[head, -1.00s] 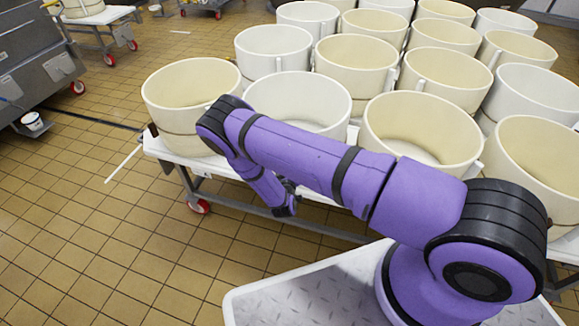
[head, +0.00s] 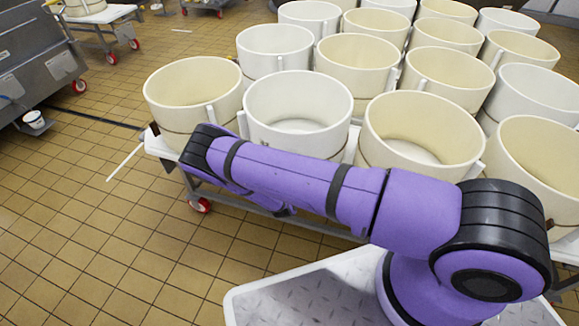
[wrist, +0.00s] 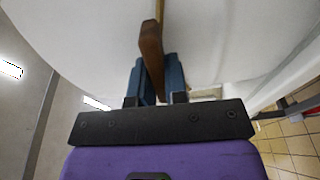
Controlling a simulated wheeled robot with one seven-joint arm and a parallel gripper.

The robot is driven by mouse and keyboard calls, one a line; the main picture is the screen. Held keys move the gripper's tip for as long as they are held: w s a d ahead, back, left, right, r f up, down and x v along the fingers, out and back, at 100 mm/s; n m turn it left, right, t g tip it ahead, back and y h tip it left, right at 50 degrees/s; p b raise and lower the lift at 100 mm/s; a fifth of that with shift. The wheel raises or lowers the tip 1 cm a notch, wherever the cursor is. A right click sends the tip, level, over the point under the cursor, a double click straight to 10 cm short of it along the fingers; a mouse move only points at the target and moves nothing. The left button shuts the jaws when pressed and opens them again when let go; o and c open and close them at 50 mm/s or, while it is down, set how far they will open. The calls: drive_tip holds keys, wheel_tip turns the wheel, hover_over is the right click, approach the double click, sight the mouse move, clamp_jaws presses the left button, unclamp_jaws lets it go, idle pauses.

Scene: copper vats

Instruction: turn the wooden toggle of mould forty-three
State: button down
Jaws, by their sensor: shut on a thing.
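In the wrist view, a brown wooden toggle (wrist: 151,42) stands against a large white mould (wrist: 85,35). A thin tan strip runs up from behind the toggle along the mould wall. My gripper (wrist: 158,75) has its blue fingers on both sides of the toggle's lower part, shut on it. The toggle looks slightly tilted. In the head view my arm hides the gripper and toggle, below the front row of moulds. No number is readable, so I cannot tell which mould there is forty-three.
Several white and cream moulds, such as the front-left one (head: 192,82), crowd a white-topped wheeled table (head: 160,146). Tiled floor (head: 90,230) is open at the left. A steel vat (head: 35,60) and a small white bucket (head: 35,120) stand at the far left.

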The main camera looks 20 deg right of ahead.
drive_tip(key=shift+f+n, duration=0.1)
drive_tip(key=shift+n, duration=0.4)
drive_tip(key=c, duration=1.1)
unclamp_jaws()
drive_tip(key=shift+c, duration=0.2)
drive_tip(key=shift+s, duration=0.1)
drive_tip(key=v, duration=1)
drive_tip(key=shift+s, duration=0.3)
drive_tip(key=shift+a, duration=0.15)
